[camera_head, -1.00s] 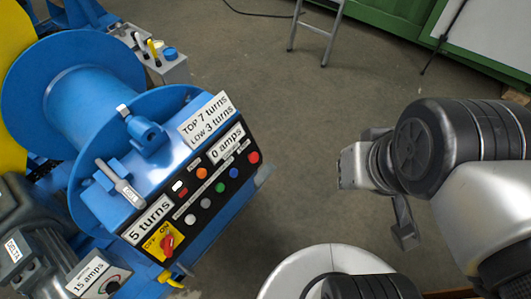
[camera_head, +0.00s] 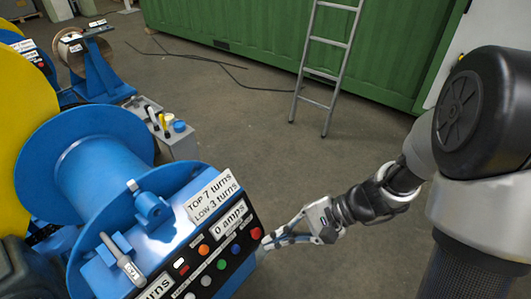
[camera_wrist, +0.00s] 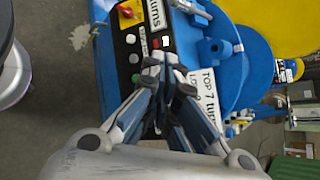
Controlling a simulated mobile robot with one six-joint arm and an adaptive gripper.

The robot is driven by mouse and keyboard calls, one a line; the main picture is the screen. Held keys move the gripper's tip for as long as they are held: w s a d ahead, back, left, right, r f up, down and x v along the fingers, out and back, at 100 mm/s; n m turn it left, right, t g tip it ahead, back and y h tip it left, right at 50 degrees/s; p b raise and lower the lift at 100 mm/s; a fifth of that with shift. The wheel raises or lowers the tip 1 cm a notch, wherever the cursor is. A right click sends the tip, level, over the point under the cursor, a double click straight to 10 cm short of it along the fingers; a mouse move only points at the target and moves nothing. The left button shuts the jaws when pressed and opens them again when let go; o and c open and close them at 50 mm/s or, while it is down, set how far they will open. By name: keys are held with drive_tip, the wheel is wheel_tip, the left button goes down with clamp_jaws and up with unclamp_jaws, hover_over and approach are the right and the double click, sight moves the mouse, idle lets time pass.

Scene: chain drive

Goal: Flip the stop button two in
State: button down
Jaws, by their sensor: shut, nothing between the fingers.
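The blue drum machine's black control panel (camera_head: 243,258) carries a red button (camera_head: 255,233) at its right end. Beside it are a blue button (camera_head: 236,249), an orange button (camera_head: 203,249) and a green button (camera_head: 221,264). A white-and-red switch (camera_head: 181,264) sits further left. No label naming a stop button is readable. My gripper (camera_head: 266,244) is shut and empty, its tips close beside the red button. Whether they touch the panel cannot be told. In the wrist view my fingers (camera_wrist: 157,65) cover part of the panel; a red control (camera_wrist: 165,41) shows beyond their tips.
The blue drum (camera_head: 95,165) stands left of the panel. A grey box (camera_head: 175,145) with coloured handles is behind it. A ladder (camera_head: 328,70) leans at the green container (camera_head: 250,35). The floor between the panel and ladder is clear.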

drive_tip(key=w+d+f+m+t+y+p, duration=0.25)
drive_tip(key=w+f+m+t, duration=0.4)
drive_tip(key=f+m, duration=0.35)
drive_tip(key=d+f+m+t+h, duration=0.2)
drive_tip(key=f+m, duration=0.1)
drive_tip(key=f, duration=0.5)
drive_tip(key=d+f+m+t+h, duration=0.1)
drive_tip(key=f+m, duration=0.3)
drive_tip(key=f, duration=0.4)
drive_tip(key=shift+s+d+t+h+p, duration=0.2)
drive_tip(key=shift+d+t+h+p, duration=0.15)
drive_tip(key=shift+d+t, duration=0.2)
drive_tip(key=b, duration=0.4)
approach(255, 232)
drive_tip(key=w+a+f, duration=0.3)
drive_tip(key=w+f, duration=0.1)
drive_tip(key=f, duration=0.1)
drive_tip(key=shift+a, duration=0.1)
drive_tip(key=shift+f, duration=0.15)
